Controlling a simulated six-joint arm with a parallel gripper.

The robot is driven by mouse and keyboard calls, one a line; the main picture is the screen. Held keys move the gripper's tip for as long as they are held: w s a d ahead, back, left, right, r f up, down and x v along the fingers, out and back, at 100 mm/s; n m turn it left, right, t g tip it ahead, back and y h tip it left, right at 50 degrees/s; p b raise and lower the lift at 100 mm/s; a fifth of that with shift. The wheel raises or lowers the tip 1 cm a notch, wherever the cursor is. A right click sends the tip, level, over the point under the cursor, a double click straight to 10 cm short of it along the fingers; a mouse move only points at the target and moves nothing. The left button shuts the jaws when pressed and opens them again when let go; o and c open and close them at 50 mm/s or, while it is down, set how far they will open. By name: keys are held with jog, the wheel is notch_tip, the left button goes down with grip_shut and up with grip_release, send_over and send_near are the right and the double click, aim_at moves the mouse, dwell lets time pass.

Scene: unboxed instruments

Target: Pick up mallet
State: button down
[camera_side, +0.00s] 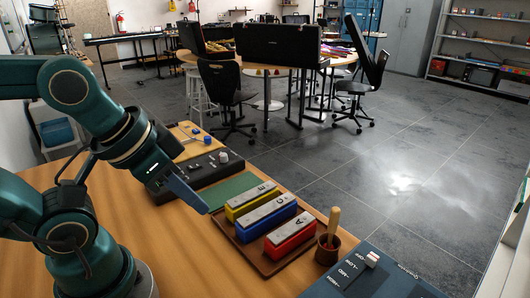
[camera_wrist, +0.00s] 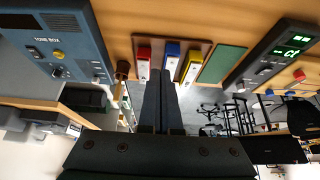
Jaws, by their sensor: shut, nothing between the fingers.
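A wooden handle (camera_side: 333,224), likely the mallet's, stands upright in a small round brown cup (camera_side: 328,251) at the right end of the bars; its lower end is hidden inside the cup. The cup also shows in the wrist view (camera_wrist: 122,69), left of my fingers. My gripper (camera_side: 203,208) is shut and empty, above the table to the left of the bars and well apart from the cup. In the wrist view the closed fingers (camera_wrist: 160,75) point at the row of bars.
Yellow (camera_side: 252,202), blue (camera_side: 265,215) and red (camera_side: 290,239) chime bars sit on a brown tray (camera_side: 273,270). A green mat (camera_side: 228,190) and a dark device (camera_side: 200,174) lie behind. A blue-grey tone box (camera_side: 365,277) stands close to the cup's right.

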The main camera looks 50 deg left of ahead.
jog(key=c, duration=0.7)
grip_release()
jog(key=m+g+h, duration=0.1)
jog(key=m+g, duration=0.3)
jog(key=m, duration=0.5)
send_over(335, 232)
jog(key=a, duration=0.1)
notch_tip(335, 232, down, 5)
jog(key=shift+r, duration=0.1)
jog(key=shift+w+d+f, duration=0.15)
jog(key=shift+f, duration=1.05)
jog(key=shift+w+d+f, duration=0.1)
jog(key=shift+f, duration=1.05)
